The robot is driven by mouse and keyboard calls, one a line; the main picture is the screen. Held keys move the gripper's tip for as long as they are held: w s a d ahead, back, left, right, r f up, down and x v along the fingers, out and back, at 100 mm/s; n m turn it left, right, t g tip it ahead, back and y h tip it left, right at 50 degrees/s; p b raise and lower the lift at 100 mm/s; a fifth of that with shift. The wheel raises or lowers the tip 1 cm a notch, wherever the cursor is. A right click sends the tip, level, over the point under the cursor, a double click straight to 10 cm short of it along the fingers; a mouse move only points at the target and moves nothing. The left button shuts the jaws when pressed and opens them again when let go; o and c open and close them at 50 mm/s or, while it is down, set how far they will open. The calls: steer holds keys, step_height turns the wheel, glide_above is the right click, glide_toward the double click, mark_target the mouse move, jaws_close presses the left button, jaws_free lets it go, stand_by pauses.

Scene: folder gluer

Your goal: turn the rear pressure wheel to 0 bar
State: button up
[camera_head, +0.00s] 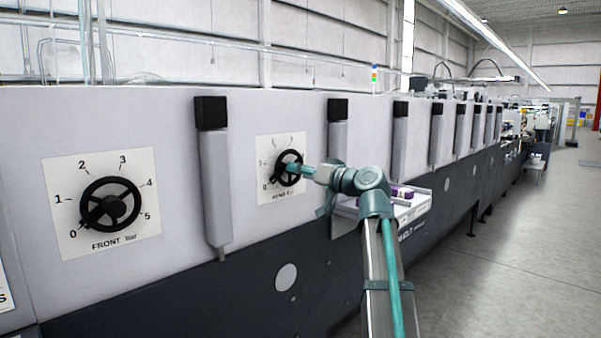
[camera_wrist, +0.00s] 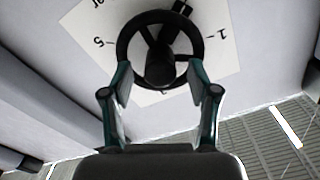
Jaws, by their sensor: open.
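The rear pressure wheel (camera_head: 288,168) is a black spoked handwheel on a white scale plate (camera_head: 267,150). In the wrist view the wheel (camera_wrist: 160,52) appears upside down, with 5 at left and 1 at right. Its black pointer block (camera_wrist: 182,8) lies at upper right, past the 1 on the side away from the higher numbers. The 0 is not readable there. My gripper (camera_head: 297,168) is at the wheel. In the wrist view my gripper (camera_wrist: 160,75) is open, its fingers on either side of the lower rim; whether they touch is unclear.
The front pressure wheel (camera_head: 111,204) is at left, pointer near 0. Grey upright covers with black tops (camera_head: 213,170) flank the rear dial. A tray with purple boxes (camera_head: 402,191) juts out right of my arm. The aisle floor (camera_head: 530,240) is clear.

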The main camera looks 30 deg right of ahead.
steer(key=v, duration=1.1)
steer(key=shift+s, duration=0.2)
